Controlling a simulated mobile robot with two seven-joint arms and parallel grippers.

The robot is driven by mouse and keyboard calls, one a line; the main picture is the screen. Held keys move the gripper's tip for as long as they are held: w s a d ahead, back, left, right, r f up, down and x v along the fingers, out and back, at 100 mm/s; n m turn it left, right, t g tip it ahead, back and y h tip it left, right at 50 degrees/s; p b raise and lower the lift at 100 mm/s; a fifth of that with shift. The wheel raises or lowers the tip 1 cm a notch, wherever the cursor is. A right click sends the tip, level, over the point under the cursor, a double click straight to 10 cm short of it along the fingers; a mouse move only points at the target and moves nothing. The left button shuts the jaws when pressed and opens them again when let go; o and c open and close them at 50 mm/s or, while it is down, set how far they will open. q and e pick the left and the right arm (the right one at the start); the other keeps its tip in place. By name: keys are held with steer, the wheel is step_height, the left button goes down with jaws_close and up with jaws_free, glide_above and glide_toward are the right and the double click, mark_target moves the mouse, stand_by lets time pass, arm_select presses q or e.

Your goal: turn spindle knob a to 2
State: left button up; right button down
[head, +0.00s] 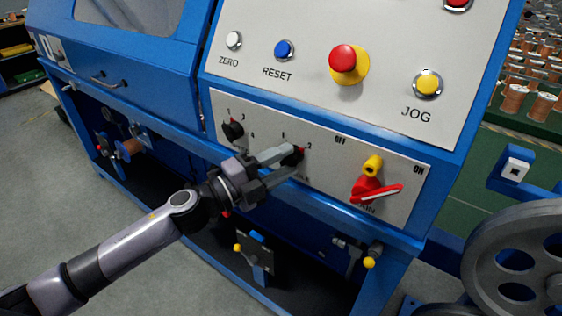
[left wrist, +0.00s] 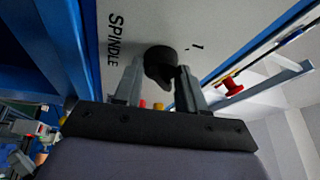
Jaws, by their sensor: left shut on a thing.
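The black spindle knob (head: 294,155) is on the sloping lower panel, mostly covered by my left gripper in the head view. A red mark shows at its upper right edge, on the side of the printed 2. The left wrist view shows the dark round knob (left wrist: 160,62) next to the word SPINDLE. My left gripper (head: 289,160) reaches in from the lower left and is shut on this knob, one finger on each side. The knob's full pointer is too small to read with certainty. My right gripper is not in view.
Another black knob (head: 233,130) with printed numbers is to the left. A red switch handle (head: 374,189) with a yellow part is to the right. Above are a red mushroom button (head: 344,60), blue reset button (head: 284,50) and yellow jog button (head: 428,84). A grey wheel (head: 525,262) stands at right.

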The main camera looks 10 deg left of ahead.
arm_select(q)
steer(key=o, duration=1)
steer(key=shift+r, duration=0.1)
steer(key=shift+o, duration=0.2)
steer(key=shift+s+a+f, duration=0.25)
steer(key=shift+s+a, duration=0.15)
steer(key=shift+b+v, duration=0.7)
steer(key=shift+v, duration=2.3)
steer(key=shift+r, duration=0.1)
